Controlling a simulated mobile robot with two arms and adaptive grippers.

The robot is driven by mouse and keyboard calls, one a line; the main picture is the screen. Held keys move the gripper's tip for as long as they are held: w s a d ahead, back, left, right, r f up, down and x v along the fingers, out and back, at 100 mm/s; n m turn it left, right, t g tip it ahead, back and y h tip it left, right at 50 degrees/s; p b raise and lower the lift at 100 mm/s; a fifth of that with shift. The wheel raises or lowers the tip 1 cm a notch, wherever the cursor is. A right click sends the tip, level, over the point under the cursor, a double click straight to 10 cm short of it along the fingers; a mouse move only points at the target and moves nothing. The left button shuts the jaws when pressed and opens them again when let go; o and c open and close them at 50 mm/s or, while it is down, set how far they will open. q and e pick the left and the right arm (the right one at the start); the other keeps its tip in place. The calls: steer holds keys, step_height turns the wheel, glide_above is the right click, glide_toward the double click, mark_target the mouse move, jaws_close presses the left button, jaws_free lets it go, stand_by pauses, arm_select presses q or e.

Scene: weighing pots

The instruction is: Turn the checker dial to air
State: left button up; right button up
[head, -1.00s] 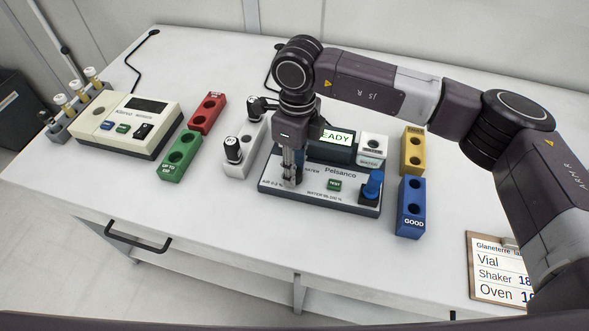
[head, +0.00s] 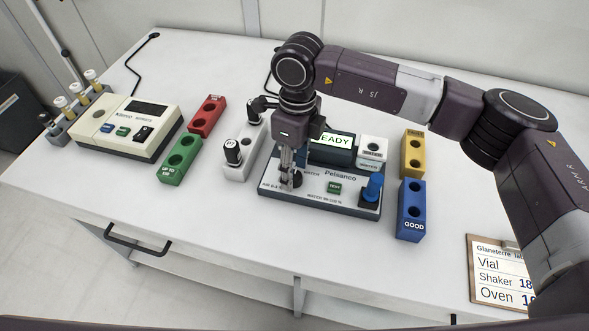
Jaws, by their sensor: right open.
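The checker (head: 345,205) is a grey-white box marked Pelsanco with a dark base; its screen (head: 334,141) reads "EADY", its left part hidden by my arm. "WATER" and "AIR" labels show on its top plate. My right gripper (head: 289,180) points down over the left part of the checker, at the dark dial (head: 291,178), which its fingers largely hide. The jaws are open at the dial; I cannot tell which way the dial points or whether the fingers touch it. My left gripper is out of view.
A green TEST button (head: 334,188) and a blue-capped piece (head: 373,187) are on the checker's right. Blue (head: 411,225), yellow (head: 413,167), white (head: 239,168), red (head: 207,117) and green (head: 172,172) blocks stand around. A cream instrument (head: 128,138) is at left. The front table strip is clear.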

mark_target(296, 172)
step_height(296, 172, up, 11)
steer(key=shift+w+d, duration=0.15)
steer(key=shift+w, duration=0.15)
stand_by(0.4)
